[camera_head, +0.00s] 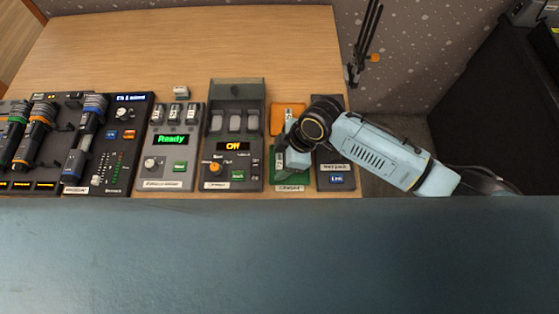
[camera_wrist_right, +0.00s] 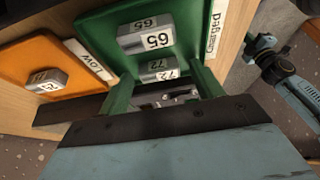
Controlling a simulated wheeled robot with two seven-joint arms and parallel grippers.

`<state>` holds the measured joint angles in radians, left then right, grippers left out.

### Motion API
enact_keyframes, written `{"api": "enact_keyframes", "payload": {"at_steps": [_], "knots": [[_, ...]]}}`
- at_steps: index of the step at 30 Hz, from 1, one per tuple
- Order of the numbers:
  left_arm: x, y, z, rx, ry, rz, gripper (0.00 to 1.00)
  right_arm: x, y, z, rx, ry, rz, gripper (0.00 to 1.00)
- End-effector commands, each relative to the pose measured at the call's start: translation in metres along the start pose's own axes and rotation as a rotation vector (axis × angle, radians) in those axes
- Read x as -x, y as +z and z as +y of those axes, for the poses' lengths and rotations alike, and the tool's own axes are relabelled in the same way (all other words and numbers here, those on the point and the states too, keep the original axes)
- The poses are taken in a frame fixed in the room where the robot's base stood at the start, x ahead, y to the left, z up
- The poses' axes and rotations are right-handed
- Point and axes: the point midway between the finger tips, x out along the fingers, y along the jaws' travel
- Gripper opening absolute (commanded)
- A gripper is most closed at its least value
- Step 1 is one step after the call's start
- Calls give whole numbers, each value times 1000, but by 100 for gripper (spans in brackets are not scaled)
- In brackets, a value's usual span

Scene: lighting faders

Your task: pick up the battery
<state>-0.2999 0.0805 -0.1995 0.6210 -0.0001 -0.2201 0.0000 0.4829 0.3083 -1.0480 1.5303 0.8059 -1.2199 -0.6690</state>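My right gripper (camera_wrist_right: 168,92) is over the green tray labelled "Charged" (camera_wrist_right: 100,30). Its two fingers stand well apart, with one grey battery marked "72" (camera_wrist_right: 158,71) in line with the gap between them. I see no finger clearly pressed on it. Another grey battery, marked "65" (camera_wrist_right: 146,38), stands on the same tray just beyond. A third grey battery, marked "12" (camera_wrist_right: 47,81), sits on the orange tray labelled "Low" (camera_wrist_right: 22,60). In the head view my right gripper (camera_head: 291,161) covers most of the green tray (camera_head: 290,181). What seems to be my left gripper (camera_wrist_right: 262,45) shows small at the right.
Beside the trays stands a grey box with an amber "Off" display (camera_head: 234,147). Left of it is a box showing "Ready" (camera_head: 171,140), then fader panels (camera_head: 120,135). A dark panel (camera_head: 336,182) lies right of the trays. The rear tabletop (camera_head: 190,45) is clear.

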Motion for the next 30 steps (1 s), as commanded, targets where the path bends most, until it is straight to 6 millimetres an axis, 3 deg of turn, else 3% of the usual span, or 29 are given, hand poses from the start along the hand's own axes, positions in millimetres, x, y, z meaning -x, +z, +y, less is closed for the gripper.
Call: {"api": "enact_keyframes", "payload": {"at_steps": [1, 10, 19, 30], "knots": [[0, 0, 0, 0, 0, 0, 0, 0, 0, 0, 0, 0, 0, 59], [0, 0, 0, 0, 0, 0, 0, 0, 0, 0, -1, 0, 0, 21], [2, 0, 0, 0, 0, -1, 0, 8, -3, 1, -1, 1, 0, 21], [16, -1, 0, 0, 0, -1, 0, 73, -30, 1, 2, 2, 0, 21]]}}
